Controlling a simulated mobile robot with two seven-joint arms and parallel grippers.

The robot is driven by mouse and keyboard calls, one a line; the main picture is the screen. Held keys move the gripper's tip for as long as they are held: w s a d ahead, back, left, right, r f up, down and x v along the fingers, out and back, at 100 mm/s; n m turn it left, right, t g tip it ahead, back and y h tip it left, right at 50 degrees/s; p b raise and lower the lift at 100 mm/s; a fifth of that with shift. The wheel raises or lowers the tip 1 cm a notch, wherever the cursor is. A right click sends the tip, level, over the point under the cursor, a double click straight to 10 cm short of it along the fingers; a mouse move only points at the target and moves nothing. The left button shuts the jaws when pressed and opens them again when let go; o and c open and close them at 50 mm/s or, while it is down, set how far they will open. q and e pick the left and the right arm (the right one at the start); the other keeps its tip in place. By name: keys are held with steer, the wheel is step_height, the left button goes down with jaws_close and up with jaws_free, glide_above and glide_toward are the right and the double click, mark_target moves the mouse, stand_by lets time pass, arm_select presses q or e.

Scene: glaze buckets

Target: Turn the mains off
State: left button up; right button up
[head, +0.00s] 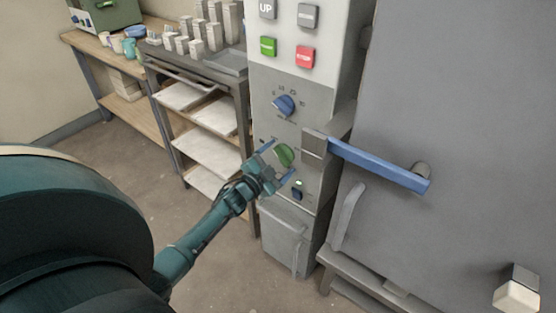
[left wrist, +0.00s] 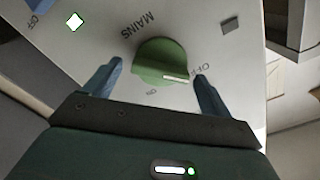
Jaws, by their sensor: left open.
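The mains knob (head: 287,154) is a round green dial on the grey control panel (head: 262,105) of the tall cabinet. In the left wrist view the green knob (left wrist: 158,55) is under printed lettering that reads MAINS, with an OFF label at its right. A white pointer line on the knob points toward the right, near the OFF label. My left gripper (head: 278,161) is open in front of the knob. In the left wrist view its blue fingers (left wrist: 158,69) stand either side of the knob, apart from each other; contact cannot be told. My right gripper is out of view.
A blue dial (head: 284,106) sits above the knob, and a blue switch (head: 297,194) with a lit lamp below it. A blue door handle (head: 378,164) juts out at the right. Green (head: 267,46) and red (head: 305,57) buttons are higher up. A shelf rack (head: 205,150) stands left.

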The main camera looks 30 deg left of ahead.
arm_select(q)
steer(key=s+a, duration=0.1)
steer(key=s, duration=1.2)
steer(key=shift+p, duration=0.35)
steer(key=shift+s, duration=0.1)
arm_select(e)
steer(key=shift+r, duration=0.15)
arm_select(q)
steer(key=s+d+n+g+h+p, duration=0.1)
steer(key=s+d+n+g+p, duration=0.2)
steer(key=s+d, duration=0.4)
steer(key=s+d+r+n+g+h+p, duration=0.1)
steer(key=s+d+n+g+p, duration=0.2)
steer(key=s+d, duration=0.4)
steer(key=d+g, duration=0.1)
steer(key=d, duration=0.6)
steer(key=shift+d+r+n, duration=0.25)
steer(key=shift+d+n, duration=0.15)
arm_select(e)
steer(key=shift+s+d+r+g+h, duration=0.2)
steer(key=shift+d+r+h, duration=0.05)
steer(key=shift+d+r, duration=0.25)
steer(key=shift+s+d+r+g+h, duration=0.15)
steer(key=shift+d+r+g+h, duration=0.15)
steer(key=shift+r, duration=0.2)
